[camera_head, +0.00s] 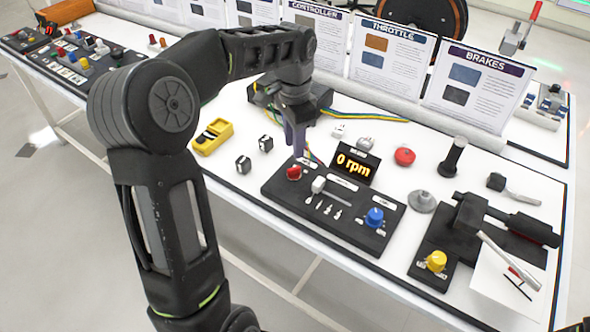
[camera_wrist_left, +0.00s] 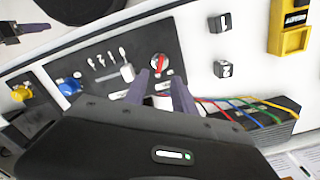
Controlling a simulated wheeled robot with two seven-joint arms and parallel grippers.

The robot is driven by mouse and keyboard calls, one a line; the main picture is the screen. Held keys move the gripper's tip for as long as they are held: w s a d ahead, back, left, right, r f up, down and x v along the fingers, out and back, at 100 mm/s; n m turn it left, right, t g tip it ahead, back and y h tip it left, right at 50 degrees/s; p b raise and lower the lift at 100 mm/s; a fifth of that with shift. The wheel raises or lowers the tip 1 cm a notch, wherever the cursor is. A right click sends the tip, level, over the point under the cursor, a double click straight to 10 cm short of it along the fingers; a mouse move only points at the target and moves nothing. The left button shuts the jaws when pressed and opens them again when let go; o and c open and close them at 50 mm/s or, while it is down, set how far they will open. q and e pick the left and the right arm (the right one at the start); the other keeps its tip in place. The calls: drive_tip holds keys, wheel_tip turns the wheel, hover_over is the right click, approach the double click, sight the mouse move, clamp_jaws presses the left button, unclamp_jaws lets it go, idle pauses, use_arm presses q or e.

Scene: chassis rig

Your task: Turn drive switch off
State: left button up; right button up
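The black control panel (camera_head: 338,208) carries a red rotary switch (camera_head: 294,173), a white slider lever (camera_head: 319,184), several small toggles and a blue knob (camera_head: 375,217). Its labels are too small to read, so I cannot tell which control is marked drive. My left gripper (camera_head: 298,152) is just above and behind the red switch, pointing down. In the left wrist view its fingers (camera_wrist_left: 160,78) are apart with nothing between them, and the red switch (camera_wrist_left: 160,64) lies just beyond the tips.
A display (camera_head: 355,163) reading "0 rpm" stands behind the panel. A yellow meter (camera_head: 212,136) and two small dark blocks lie to the left.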

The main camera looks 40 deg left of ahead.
sight(295, 168)
use_arm(q)
drive_tip(key=shift+f, duration=3.9)
clamp_jaws()
